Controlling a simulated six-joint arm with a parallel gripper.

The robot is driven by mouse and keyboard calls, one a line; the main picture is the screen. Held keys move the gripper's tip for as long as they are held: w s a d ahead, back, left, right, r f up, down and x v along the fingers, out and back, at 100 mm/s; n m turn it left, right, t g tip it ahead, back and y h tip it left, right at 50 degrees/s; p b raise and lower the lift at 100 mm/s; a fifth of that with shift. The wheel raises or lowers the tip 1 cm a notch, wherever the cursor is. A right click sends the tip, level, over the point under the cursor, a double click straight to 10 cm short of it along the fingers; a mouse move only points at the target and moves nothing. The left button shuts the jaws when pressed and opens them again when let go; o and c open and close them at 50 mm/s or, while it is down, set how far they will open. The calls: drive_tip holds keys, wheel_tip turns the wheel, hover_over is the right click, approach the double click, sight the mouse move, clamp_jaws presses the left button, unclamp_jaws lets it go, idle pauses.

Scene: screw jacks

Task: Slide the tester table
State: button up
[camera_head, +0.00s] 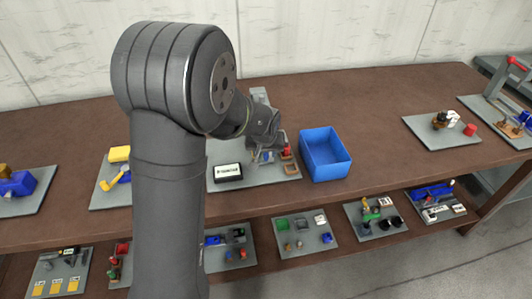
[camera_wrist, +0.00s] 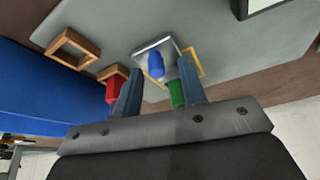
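In the wrist view, a small silver square plate (camera_wrist: 146,47), which looks like the tester table, carries a blue cylinder (camera_wrist: 155,66). My gripper (camera_wrist: 159,65) has its two fingers apart, one on each side of the blue cylinder, near the plate's edges. I cannot tell if they touch the plate. A red block (camera_wrist: 112,92) is just left of the left finger, and a green block (camera_wrist: 176,93) is beside the right finger. In the head view, my gripper (camera_head: 264,138) is low over the grey board (camera_head: 265,177), and my arm hides part of it.
A blue bin (camera_head: 325,155) stands right of the board. Brown square frames (camera_wrist: 72,48) and a yellow frame (camera_wrist: 193,64) are near the plate. A black-framed display (camera_head: 228,172) lies at the board's front.

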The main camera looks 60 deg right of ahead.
drive_tip(key=shift+s, duration=0.1)
drive_tip(key=v, duration=1.7)
drive_tip(key=shift+r, duration=0.25)
drive_tip(key=x, duration=1.7)
drive_tip(key=shift+f, duration=0.25)
